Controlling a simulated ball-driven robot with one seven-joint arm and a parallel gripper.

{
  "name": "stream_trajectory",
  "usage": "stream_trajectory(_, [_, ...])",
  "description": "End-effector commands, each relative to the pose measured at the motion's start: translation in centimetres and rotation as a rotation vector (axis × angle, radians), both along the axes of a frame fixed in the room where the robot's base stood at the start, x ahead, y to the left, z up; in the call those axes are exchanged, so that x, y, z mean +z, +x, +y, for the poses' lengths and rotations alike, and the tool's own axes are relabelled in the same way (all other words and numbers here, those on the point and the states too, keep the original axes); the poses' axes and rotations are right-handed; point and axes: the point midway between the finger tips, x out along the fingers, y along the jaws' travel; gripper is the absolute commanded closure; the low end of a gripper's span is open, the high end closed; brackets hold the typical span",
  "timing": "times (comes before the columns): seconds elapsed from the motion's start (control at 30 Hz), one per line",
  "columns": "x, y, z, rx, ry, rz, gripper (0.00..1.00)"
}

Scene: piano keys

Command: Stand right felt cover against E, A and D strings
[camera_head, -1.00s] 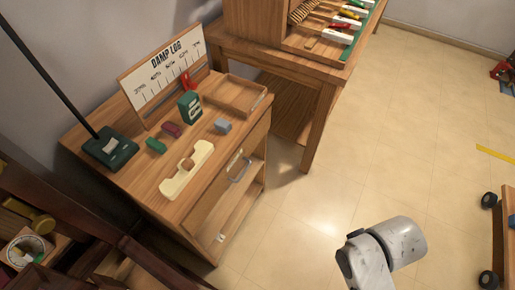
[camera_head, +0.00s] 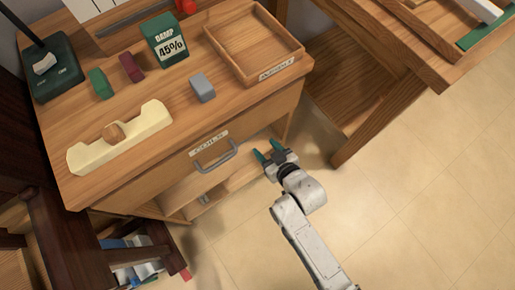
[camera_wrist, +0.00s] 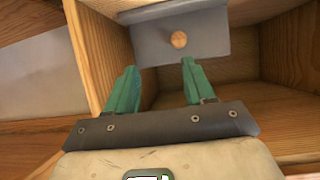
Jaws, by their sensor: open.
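My gripper (camera_head: 269,151) is open and empty in the head view, in front of the cabinet's open lower compartment, below the drawer handle. In the wrist view its green fingers (camera_wrist: 159,66) are apart, facing a wooden compartment (camera_wrist: 275,55). A grey panel (camera_wrist: 200,40) with a round wooden spot or knob (camera_wrist: 179,39) is beyond and above the fingertips; no contact shows. I cannot identify a right felt cover or any E, A and D strings in these views.
Another table (camera_head: 390,45) stands at right. Floor (camera_head: 420,200) at right is clear.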

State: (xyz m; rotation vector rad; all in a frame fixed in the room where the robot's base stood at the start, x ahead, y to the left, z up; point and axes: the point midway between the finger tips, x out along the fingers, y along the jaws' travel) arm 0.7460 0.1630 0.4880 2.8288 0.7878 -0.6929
Motion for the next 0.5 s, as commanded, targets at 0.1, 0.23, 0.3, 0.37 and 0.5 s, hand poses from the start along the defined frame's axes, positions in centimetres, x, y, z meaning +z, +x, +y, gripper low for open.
stream_trajectory(0.1, [-1.7,0.1,2.3,0.037,0.041,-0.069,0.47])
stream_trajectory(0.23, [-2.0,0.1,3.3,0.051,0.066,-0.105,0.47])
stream_trajectory(0.3, [-2.1,0.4,3.6,0.053,0.069,-0.111,0.47])
stream_trajectory(0.37, [-2.2,0.7,3.8,0.053,0.070,-0.113,0.47])
stream_trajectory(0.5, [-2.8,2.0,4.7,0.053,0.070,-0.113,0.47])
